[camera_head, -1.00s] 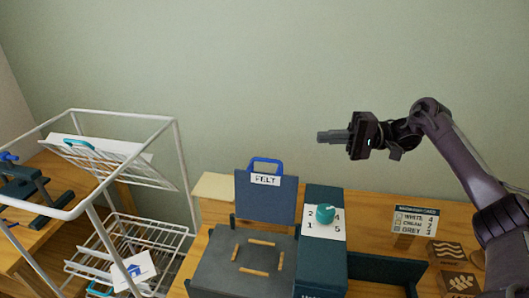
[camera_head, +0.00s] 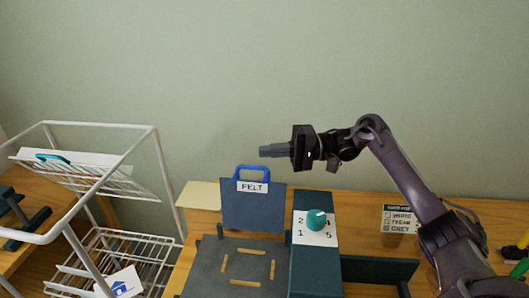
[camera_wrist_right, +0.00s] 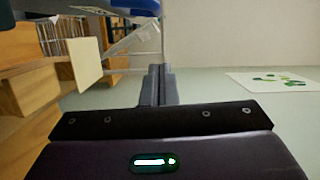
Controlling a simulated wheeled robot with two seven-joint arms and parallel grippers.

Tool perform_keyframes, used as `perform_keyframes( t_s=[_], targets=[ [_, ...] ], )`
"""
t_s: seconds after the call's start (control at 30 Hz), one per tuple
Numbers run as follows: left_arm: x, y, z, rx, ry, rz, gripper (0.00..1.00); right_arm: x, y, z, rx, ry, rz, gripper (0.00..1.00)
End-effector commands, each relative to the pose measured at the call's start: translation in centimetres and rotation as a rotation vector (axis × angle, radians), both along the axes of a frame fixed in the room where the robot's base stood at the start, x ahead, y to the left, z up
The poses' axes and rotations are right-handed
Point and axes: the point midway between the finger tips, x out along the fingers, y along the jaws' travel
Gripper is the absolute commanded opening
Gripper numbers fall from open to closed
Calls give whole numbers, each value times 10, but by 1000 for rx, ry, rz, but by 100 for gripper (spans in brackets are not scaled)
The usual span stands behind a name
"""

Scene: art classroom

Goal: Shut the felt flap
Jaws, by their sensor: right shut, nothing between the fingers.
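The felt flap (camera_head: 253,209) is a blue-grey panel standing upright at the back of its grey box (camera_head: 200,262). It carries a white FELT label and a bright blue handle (camera_head: 252,173) on its top edge. My right gripper (camera_head: 262,150) is shut and empty, pointing left, a little above the handle in the head view and apart from it. In the right wrist view the closed fingers (camera_wrist_right: 157,84) point away from the camera, with a blurred blue shape at the top edge. My left gripper is not in view.
A teal knob (camera_head: 317,219) on a numbered plate sits right of the box. A small card sign (camera_head: 400,218) stands farther right on the wooden table. A white wire rack (camera_head: 160,165) stands at the left. The wall space above the flap is clear.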

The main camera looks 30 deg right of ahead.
Motion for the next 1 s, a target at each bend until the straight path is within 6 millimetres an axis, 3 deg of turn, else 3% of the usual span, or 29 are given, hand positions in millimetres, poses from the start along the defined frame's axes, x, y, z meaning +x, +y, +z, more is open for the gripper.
perform_keyframes(
  t_s=[0.03, 0.37, 1.0],
  targets=[
    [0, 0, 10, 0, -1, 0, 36, 4, 12, 5, 4, 0, 5, 0],
    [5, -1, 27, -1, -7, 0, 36, -21, 29, 0, 0, 2, 2, 0],
    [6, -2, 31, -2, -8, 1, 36, -28, 34, -1, -2, -4, 0, 0]
  ],
)
